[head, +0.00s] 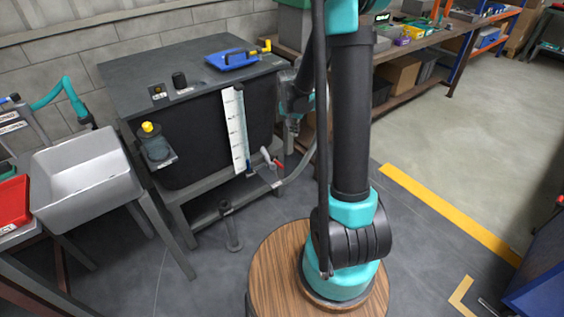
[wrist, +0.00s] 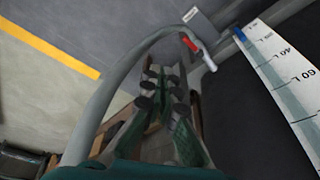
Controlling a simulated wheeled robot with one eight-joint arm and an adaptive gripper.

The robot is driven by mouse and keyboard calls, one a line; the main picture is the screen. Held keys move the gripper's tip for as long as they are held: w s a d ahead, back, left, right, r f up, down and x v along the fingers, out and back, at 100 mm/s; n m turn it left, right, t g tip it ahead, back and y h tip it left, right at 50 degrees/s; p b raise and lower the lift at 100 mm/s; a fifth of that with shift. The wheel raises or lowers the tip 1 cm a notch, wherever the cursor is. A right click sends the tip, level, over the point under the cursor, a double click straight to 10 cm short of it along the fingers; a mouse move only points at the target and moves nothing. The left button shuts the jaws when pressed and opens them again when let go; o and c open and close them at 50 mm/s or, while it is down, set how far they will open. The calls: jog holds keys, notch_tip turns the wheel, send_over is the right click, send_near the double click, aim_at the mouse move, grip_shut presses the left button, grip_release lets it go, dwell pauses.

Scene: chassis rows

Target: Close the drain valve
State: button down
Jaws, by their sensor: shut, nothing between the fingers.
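The drain valve (head: 268,157) sits low on the front of the dark tank (head: 195,128), beside the white level scale (head: 236,125). Its lever is red, with a pale metal body, and a grey hose (head: 303,158) runs from it. In the wrist view the valve's red lever (wrist: 191,44) and pale pipe end (wrist: 208,62) show beyond my fingertips. My gripper (head: 293,128), partly hidden by my arm in the head view, is above and to the right of the valve. It is shut and empty, apart from the valve, and its fingers (wrist: 163,78) show in the wrist view.
The grey hose (wrist: 112,92) arches near my fingers. The tank top carries a blue tray (head: 232,60). A yellow-capped fitting (head: 150,128) is on the tank's left. A grey sink (head: 85,185) stands left, and a shelf bench (head: 400,75) is behind right.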

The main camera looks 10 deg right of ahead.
jog(key=w+f+m, duration=0.3)
jog(key=w+f, duration=0.5)
jog(key=w, duration=0.1)
jog(key=m+g+h, duration=0.1)
jog(key=m+h, duration=0.1)
jog(key=m, duration=0.1)
send_over(277, 163)
jog(key=d, duration=0.3)
notch_tip(277, 163, down, 13)
notch_tip(277, 163, down, 10)
jog(key=shift+a, duration=0.2)
jog(key=shift+r, duration=0.1)
